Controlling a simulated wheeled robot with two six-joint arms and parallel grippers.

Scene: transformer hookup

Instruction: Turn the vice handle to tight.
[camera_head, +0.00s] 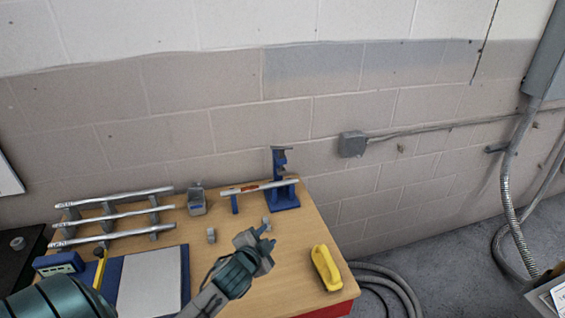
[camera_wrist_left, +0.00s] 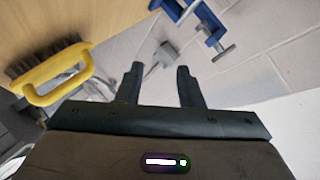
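The blue vice (camera_head: 284,192) stands at the back right of the wooden table. My right gripper is not in view.
A yellow-handled brush (camera_head: 325,267) lies at the table's right edge. A rack with metal rods (camera_head: 115,215), a small grey block (camera_head: 211,235), a grey holder (camera_head: 196,201) and a white sheet on a blue board (camera_head: 150,280) are to the left. The wall is close behind the table.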

